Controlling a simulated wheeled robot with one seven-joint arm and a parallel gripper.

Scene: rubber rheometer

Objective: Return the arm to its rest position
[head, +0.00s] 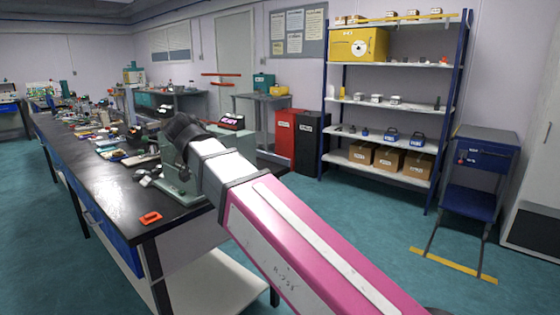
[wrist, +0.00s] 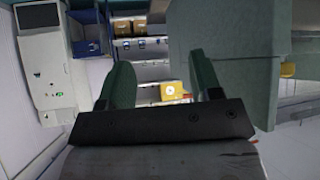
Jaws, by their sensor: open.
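My arm, pink and white, reaches from the lower right of the head view toward the end of the black workbench (head: 120,198). My gripper shows in the wrist view (wrist: 165,88), with two dark green fingers spread wide apart and nothing between them. In the head view the gripper is hidden behind my arm's dark joint. A green-grey machine (head: 180,178) stands on the bench right beside the arm; I cannot tell if they touch. In the wrist view a large dark green surface (wrist: 222,60) fills the right, close to the right finger.
An orange-red piece (head: 150,218) lies near the bench's front corner. Many small items crowd the bench further back. Red and black cabinets (head: 284,135), shelving (head: 388,85) and a blue chair-like stand (head: 474,190) stand at the back right. Teal floor (head: 350,220) is clear between.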

